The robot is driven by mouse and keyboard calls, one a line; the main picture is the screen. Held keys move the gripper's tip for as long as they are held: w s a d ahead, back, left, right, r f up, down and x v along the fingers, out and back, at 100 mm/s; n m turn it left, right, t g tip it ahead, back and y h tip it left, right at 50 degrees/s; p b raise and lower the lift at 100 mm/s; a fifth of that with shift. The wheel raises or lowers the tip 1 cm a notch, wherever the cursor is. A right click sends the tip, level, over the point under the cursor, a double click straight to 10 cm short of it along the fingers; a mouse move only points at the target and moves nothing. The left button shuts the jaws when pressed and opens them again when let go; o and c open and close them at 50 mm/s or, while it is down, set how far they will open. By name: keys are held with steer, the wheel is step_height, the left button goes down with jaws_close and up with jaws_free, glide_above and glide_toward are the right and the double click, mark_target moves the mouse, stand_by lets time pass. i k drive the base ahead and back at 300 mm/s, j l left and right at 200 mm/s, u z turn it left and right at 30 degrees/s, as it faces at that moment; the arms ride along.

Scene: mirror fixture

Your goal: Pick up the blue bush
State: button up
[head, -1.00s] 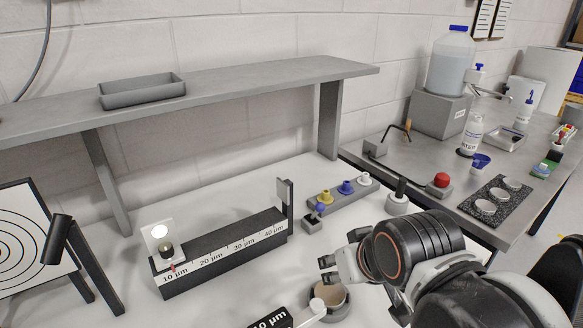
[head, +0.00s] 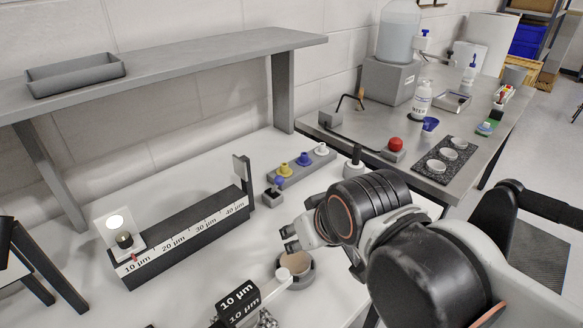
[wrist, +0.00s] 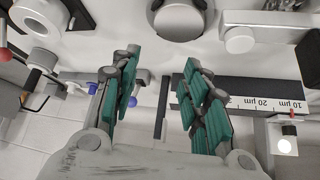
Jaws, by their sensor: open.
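The blue bush (head: 304,159) stands on a grey strip (head: 270,171), between a yellow bush (head: 284,169) and a white bush (head: 320,149). In the wrist view, the blue bush appears to be the blue piece (wrist: 92,88) left of the left finger. My gripper (head: 288,239) is in front of the strip, above a round grey cup (head: 308,278), and apart from the blue bush. In the wrist view my gripper (wrist: 160,62) has its green-padded fingers spread, with nothing between them.
A small grey block with a blue knob (head: 279,182) stands just in front of the strip. A black scale bar (head: 180,235) lies to the left. A grey shelf (head: 190,65) overhangs the back. A steel table with a red button (head: 395,144) is at right.

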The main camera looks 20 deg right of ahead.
mark_target(304, 160)
steer(key=i+l, duration=0.1)
steer(key=l, duration=0.2)
steer(key=i+l, duration=0.1)
steer(key=l, duration=0.25)
steer(key=i+l+z, duration=0.1)
steer(key=l, duration=0.2)
steer(key=i+l, duration=0.1)
steer(key=l, duration=0.2)
